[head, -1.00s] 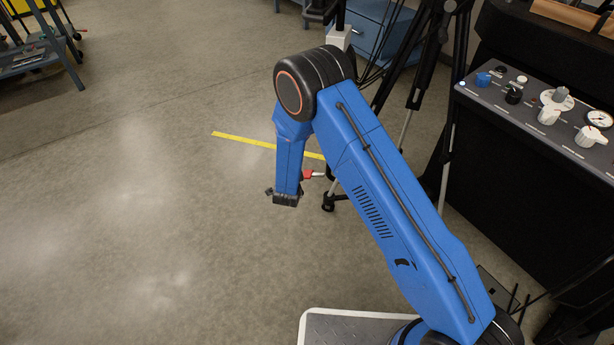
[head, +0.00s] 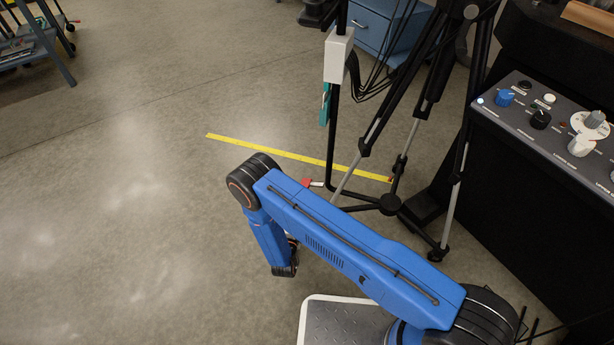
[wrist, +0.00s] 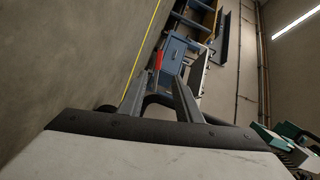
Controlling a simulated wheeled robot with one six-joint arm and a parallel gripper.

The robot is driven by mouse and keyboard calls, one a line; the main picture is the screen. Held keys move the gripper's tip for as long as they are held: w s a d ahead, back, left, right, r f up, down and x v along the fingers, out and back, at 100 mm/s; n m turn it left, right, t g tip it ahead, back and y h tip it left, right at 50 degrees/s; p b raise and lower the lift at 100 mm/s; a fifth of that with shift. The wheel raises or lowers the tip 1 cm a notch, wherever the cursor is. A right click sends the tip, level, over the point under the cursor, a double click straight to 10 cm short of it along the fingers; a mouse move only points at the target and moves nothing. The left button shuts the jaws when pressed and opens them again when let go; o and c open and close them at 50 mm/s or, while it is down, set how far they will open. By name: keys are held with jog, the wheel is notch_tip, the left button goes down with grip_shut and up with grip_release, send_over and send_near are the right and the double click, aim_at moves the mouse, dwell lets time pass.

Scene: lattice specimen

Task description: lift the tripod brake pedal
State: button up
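The tripod brake pedal (head: 313,183) is a small red pedal with a pale stem, low at the foot of the black and silver tripod (head: 392,203) in the head view. The wrist view shows a small red piece (wrist: 158,60), which looks like the pedal, ahead of the fingertips. My gripper (head: 285,268) hangs nearer to me than the pedal and apart from it; its fingers are hard to make out there. In the wrist view my gripper (wrist: 164,76) has its two grey fingers spread, with nothing held between them.
A yellow floor strip (head: 270,151) runs behind the pedal. A dark control console (head: 545,125) stands at right, and a blue cabinet (head: 375,27) behind the tripod. A blue cart (head: 35,45) is at far left. The left floor is clear.

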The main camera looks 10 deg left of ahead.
aim_at(305, 183)
jog(key=shift+w+d+f, duration=0.15)
jog(key=shift+w+f, duration=0.1)
jog(key=shift+w, duration=0.05)
jog(key=w, duration=1.1)
jog(key=w+d, duration=0.1)
jog(key=w, duration=0.5)
jog(key=shift+d+f, duration=0.1)
jog(key=shift+f, duration=0.25)
grip_shut()
